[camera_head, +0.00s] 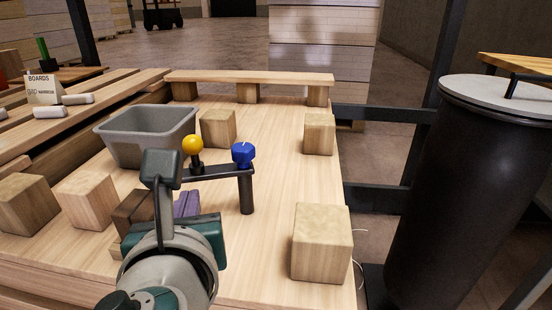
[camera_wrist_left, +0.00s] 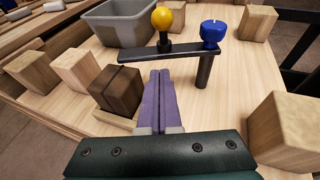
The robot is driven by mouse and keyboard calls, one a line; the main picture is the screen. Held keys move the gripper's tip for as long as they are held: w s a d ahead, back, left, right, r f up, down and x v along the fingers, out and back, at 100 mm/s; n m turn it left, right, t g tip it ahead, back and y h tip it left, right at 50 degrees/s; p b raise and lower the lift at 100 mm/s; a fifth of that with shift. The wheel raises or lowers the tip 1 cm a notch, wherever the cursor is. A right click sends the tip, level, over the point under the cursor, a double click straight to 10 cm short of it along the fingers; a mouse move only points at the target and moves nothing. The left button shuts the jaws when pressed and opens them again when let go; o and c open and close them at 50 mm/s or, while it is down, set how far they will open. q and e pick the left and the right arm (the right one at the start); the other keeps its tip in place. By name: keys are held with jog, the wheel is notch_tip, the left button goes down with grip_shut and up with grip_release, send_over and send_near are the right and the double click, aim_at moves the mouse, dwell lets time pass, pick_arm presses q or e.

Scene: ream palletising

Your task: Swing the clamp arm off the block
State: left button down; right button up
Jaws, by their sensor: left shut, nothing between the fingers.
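The clamp arm (camera_head: 220,171) is a dark flat bar on a dark post (camera_head: 246,195) with a blue knob (camera_head: 243,153) on top. A yellow ball handle (camera_head: 193,146) stands on the bar. In the left wrist view the bar (camera_wrist_left: 140,53) runs left from the post, its free end near the far side of the dark brown block (camera_wrist_left: 117,90). I cannot tell whether it touches the block. My left gripper (camera_head: 187,200) has its purple fingers (camera_wrist_left: 160,80) shut and empty, beside the block, on the near side of the bar. My right gripper is not in view.
A grey bin (camera_head: 148,136) stands behind, left of the clamp. Several pale wooden blocks stand around the pallet top, one at the front right (camera_head: 321,243). A black cylinder with a grey lid (camera_head: 458,190) stands off the right edge. Bare wood lies right of the post.

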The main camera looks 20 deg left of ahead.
aim_at(190, 179)
pick_arm(q)
jog(key=shift+w+a+b, duration=0.15)
jog(key=shift+w+a, duration=0.3)
jog(key=shift+w, duration=0.2)
jog(key=shift+w+a+b, duration=0.15)
jog(key=shift+w+a, duration=0.25)
jog(key=shift+w, duration=0.2)
jog(key=shift+r, duration=0.1)
jog(key=shift+a+h+p, duration=0.2)
jog(key=shift+h+p, duration=0.1)
jog(key=shift+p, duration=0.2)
jog(key=shift+w+a+m, duration=0.1)
jog(key=shift+m, duration=0.3)
